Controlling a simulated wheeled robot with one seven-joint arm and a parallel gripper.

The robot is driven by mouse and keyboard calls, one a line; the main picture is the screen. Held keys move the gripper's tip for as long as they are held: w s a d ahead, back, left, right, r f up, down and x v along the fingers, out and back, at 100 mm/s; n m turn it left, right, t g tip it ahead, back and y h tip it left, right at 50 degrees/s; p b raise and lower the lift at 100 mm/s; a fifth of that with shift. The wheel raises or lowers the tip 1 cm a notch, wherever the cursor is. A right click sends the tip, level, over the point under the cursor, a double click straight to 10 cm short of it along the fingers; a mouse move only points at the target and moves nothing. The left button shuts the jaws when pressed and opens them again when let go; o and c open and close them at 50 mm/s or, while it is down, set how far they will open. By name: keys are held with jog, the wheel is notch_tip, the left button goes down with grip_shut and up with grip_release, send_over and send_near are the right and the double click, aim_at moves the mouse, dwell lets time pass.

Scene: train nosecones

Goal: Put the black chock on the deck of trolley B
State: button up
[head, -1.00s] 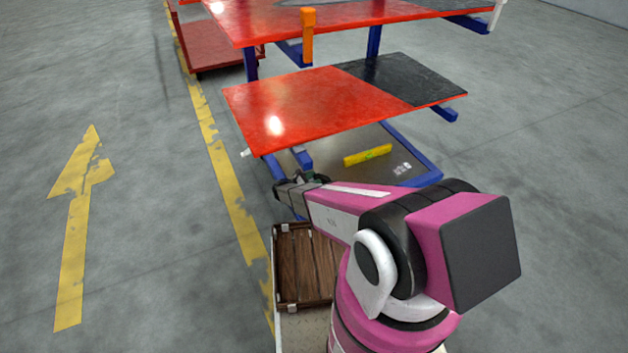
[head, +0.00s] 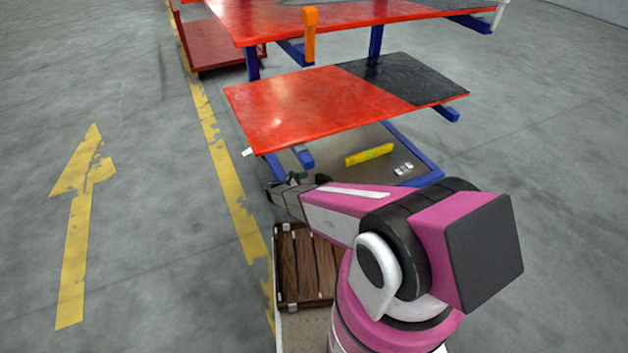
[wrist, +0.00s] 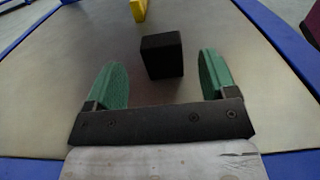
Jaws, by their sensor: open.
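The black chock (wrist: 162,56) shows in the wrist view as a dark block standing on a grey deck (wrist: 60,70) with a blue frame. My gripper (head: 290,182) is open, with one green finger on each side of the chock in the wrist view and a gap to both. I cannot tell how high the fingertips are above the deck. In the head view the same low grey deck (head: 345,138) lies under a red and black shelf; I cannot make out the chock there. No letter marking trolley B is readable.
A yellow bar (head: 369,155) and small pale pieces (head: 403,169) lie on the deck. The red and black shelf (head: 300,105) overhangs it. An orange post (head: 310,35) stands above. A wooden crate (head: 305,265) is in front. A dark red trolley (head: 222,55) stands behind. The left floor is clear.

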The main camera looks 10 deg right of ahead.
jog(key=v, duration=0.8)
jog(key=shift+r, duration=0.1)
